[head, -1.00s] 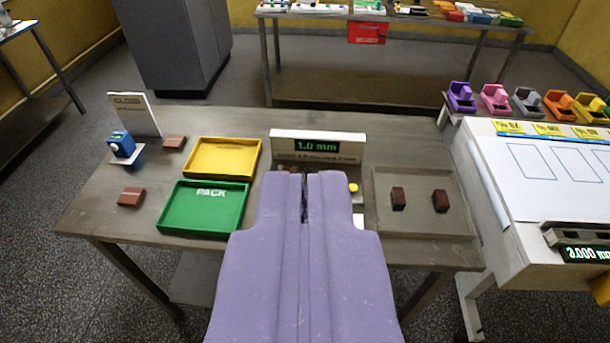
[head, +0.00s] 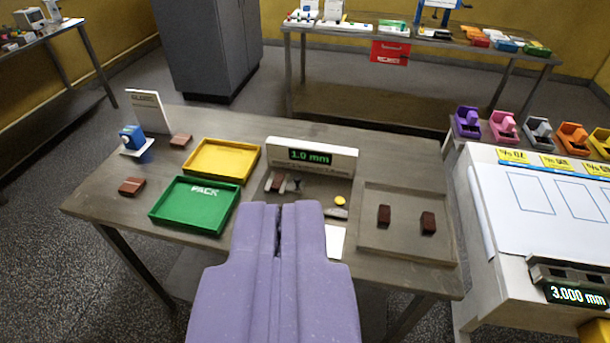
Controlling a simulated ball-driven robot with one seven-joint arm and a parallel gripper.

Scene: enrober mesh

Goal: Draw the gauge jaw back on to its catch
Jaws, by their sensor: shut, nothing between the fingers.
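The gauge (head: 312,157) stands at the back middle of the table, with a lit readout of 1.0 mm. In front of it a dark brown block (head: 277,182) lies beside small grey and dark jaw parts (head: 295,185). A yellow round button (head: 340,202) and a small grey piece (head: 336,213) sit to the right of these. My purple gripper (head: 279,207) is shut and empty, on the near side of the gauge. Its fingertips appear apart from the jaw parts. The gripper hides the gauge's near part, and whether the jaw is on a catch cannot be told.
A green PACK tray (head: 157,217) and a yellow tray (head: 190,160) lie left. A grey tray (head: 405,252) with two brown blocks lies right. More brown blocks (head: 132,186), a blue device (head: 132,137) and a sign (head: 147,110) stand far left. A white card (head: 335,241) lies beside my gripper.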

